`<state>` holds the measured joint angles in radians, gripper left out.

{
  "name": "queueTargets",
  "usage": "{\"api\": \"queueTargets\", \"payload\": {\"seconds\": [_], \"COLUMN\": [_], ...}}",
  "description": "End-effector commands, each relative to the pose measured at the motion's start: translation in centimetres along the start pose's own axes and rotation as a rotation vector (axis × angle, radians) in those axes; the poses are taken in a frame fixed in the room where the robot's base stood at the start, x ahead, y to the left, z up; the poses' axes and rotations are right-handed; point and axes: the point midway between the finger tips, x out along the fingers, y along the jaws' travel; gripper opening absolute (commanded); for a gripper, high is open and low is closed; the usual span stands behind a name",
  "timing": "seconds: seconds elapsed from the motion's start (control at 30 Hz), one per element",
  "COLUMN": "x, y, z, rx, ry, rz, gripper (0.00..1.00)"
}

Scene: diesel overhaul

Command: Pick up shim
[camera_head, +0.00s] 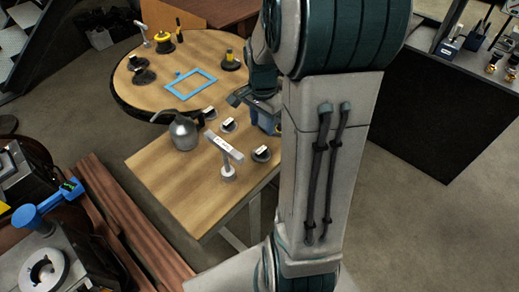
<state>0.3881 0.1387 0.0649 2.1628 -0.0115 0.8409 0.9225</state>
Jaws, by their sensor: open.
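Several small dark round pieces with white tags lie on the square wooden table (160,178). One tagged piece (209,113) is at the back, a second (228,126) is nearer the middle, and a third (262,154) is near the right edge. Any of these may be the shim; I cannot read the tags well enough to tell. My gripper (254,108) is open above the right back part of this table, just right of the two rear pieces. My arm partly hides it, and its fingertips are hard to make out.
A grey oil can (184,132) and a white sign on a post (227,158) stand on the table. A round table (205,42) behind holds a blue frame (191,84). A dark bench (424,122) is at right. My arm blocks the middle.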

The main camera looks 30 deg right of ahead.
Motion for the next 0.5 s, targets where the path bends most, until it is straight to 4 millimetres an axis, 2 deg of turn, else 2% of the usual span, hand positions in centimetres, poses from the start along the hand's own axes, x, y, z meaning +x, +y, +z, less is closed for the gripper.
{"api": "queueTargets", "payload": {"seconds": [0.1, 0.2, 0.5], "x": [2.6, 4.3, 6.3], "y": [0.1, 0.1, 0.0], "z": [0.1, 0.1, 0.1], "rx": [-0.002, -0.003, -0.003], "ry": [-0.004, -0.002, -0.001], "rz": [0.005, 0.004, 0.001], "gripper": [0.41, 0.41, 0.41]}}
